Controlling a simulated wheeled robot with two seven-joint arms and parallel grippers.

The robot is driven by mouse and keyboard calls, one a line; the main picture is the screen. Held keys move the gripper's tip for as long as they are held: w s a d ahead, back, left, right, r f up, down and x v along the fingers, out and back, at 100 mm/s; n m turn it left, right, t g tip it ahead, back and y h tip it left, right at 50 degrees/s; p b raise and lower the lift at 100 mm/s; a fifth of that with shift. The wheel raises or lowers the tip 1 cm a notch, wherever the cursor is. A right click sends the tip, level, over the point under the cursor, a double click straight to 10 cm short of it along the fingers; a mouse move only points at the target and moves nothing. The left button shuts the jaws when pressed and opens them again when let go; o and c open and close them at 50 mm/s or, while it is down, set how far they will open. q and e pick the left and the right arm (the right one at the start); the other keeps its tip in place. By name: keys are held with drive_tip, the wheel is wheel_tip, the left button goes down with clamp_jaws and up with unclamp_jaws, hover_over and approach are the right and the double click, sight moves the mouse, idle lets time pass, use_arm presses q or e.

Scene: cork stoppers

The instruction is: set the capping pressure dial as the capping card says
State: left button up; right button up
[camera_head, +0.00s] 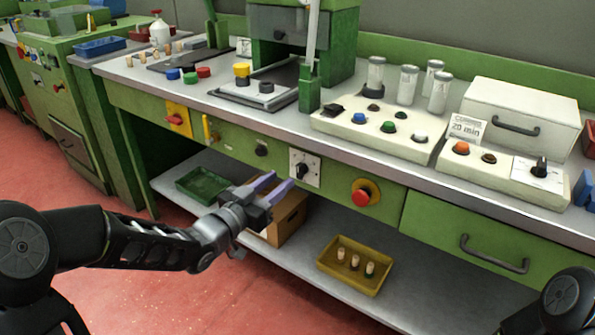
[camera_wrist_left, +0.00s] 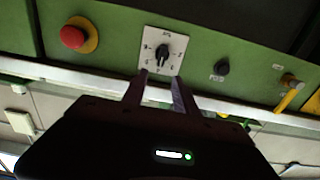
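A dial with a black knob on a white square plate (camera_head: 305,168) is on the green front panel under the worktop. It also shows in the left wrist view (camera_wrist_left: 163,51), with marks around the knob too small to read. My left gripper (camera_head: 270,185) is in front of the panel, just left of and below this dial. Its two fingers are apart with nothing between them, pointing at the dial in the left wrist view (camera_wrist_left: 159,80). A white card (camera_head: 467,128) on the worktop reads "20 min"; its heading is unclear. My right gripper is out of view.
A red stop button (camera_head: 361,198) is right of the dial; a black knob (camera_head: 261,150) and yellow lever (camera_head: 209,128) are left. Another dial (camera_head: 540,167) is on a worktop box. A yellow tray (camera_head: 355,265) with stoppers is on the lower shelf.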

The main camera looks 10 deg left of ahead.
sight(298, 167)
use_arm(q)
drive_tip(key=b+x, duration=0.1)
drive_tip(key=x, duration=0.7)
drive_tip(key=shift+f, duration=0.1)
drive_tip(key=shift+c, duration=0.5)
clamp_jaws()
